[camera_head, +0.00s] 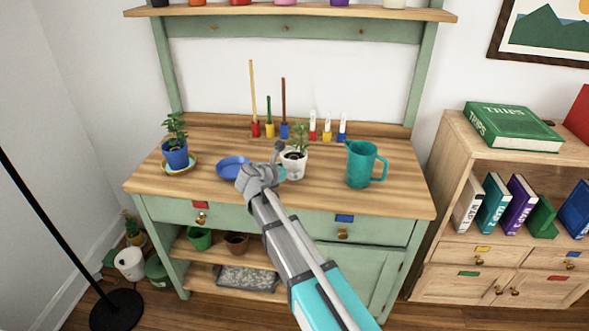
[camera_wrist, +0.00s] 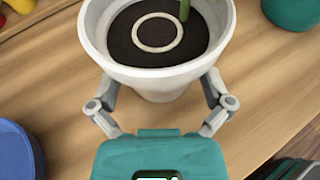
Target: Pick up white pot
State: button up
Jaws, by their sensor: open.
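The white pot (camera_head: 293,164) stands upright on the wooden bench top, with a small green plant in it. In the wrist view the white pot (camera_wrist: 160,78) fills the top middle; dark soil, a pale ring and a green stem show inside. My gripper (camera_wrist: 159,90) is open, with one finger on each side of the pot's lower body, below the rim. Whether the fingers touch it cannot be told. In the head view my gripper (camera_head: 279,164) is at the pot's left side, partly hidden by my own wrist.
A blue bowl (camera_head: 233,167) lies left of the pot, and a blue pot plant (camera_head: 176,158) stands farther left. A teal pitcher (camera_head: 361,165) stands to the right. Several coloured tools (camera_head: 284,130) stand behind. An upper shelf (camera_head: 300,12) overhangs the back. Bare wood lies toward the front right.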

jog(key=shift+x, duration=0.95)
jog(key=c, duration=1)
jog(key=shift+r, duration=0.1)
jog(key=shift+r+p, duration=0.9)
jog(key=shift+r, duration=0.05)
jog(key=s+r+p, duration=0.3)
jog(key=s, duration=0.1)
jog(key=s+r+p, duration=0.4)
jog(key=s, duration=0.1)
jog(key=s+d+r+p, duration=0.1)
jog(key=s+r+p, duration=0.3)
jog(key=s, duration=0.1)
jog(key=shift+a, duration=0.1)
